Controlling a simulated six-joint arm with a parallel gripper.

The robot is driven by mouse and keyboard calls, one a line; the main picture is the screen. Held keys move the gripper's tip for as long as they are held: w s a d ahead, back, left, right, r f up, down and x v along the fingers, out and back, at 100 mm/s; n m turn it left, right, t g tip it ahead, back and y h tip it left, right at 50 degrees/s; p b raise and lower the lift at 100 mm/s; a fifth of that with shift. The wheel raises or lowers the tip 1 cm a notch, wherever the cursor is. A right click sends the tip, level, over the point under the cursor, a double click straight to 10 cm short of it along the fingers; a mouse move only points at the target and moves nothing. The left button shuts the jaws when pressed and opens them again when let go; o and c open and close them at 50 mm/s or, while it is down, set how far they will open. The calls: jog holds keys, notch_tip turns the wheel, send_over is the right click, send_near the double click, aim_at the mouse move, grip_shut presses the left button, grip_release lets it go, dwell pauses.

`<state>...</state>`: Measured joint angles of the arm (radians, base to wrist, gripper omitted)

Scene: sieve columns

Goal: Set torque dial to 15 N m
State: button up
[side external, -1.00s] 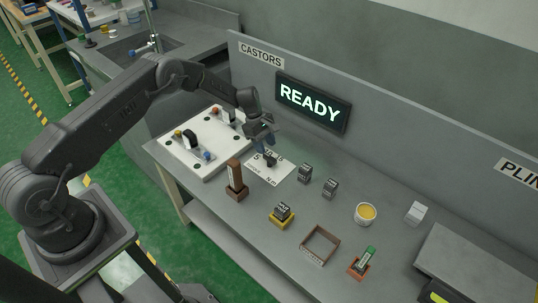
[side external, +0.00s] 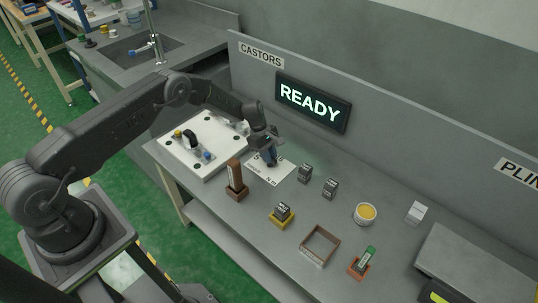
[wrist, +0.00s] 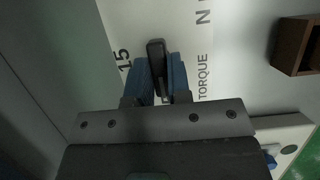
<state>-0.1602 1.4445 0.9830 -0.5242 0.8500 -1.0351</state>
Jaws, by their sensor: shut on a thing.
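The torque dial's white card (side external: 284,176) lies flat on the bench. In the wrist view the card (wrist: 190,20) shows the printed words "TORQUE" and "N", and the number "15". My gripper (side external: 271,163) points down at the card; in the wrist view its two blue fingers (wrist: 160,75) are shut on the dark dial knob (wrist: 156,48). The knob's dark end sticks out beyond the fingers, near the "15". In the side view my gripper hides the knob and part of the card's print.
A white fixture board (side external: 190,165) with knobs and a handle is left of the card. A brown block in a holder (side external: 236,180) stands in front. Two dark blocks (side external: 305,172) (side external: 330,187) sit to the right. A lit sign (side external: 312,103) reads "READY".

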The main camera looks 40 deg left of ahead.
grip_shut()
jog(key=shift+m, duration=0.3)
jog(key=m+g, duration=0.1)
jog(key=m, duration=0.2)
jog(key=shift+w+d+m+g+y, duration=0.1)
jog(key=shift+m+g+y, duration=0.2)
jog(key=shift+m+g, duration=1)
jog(key=shift+m+t, duration=0.4)
jog(key=shift+m, duration=0.3)
jog(key=o, duration=0.6)
grip_release()
jog(key=v, duration=0.7)
jog(key=shift+r, duration=0.3)
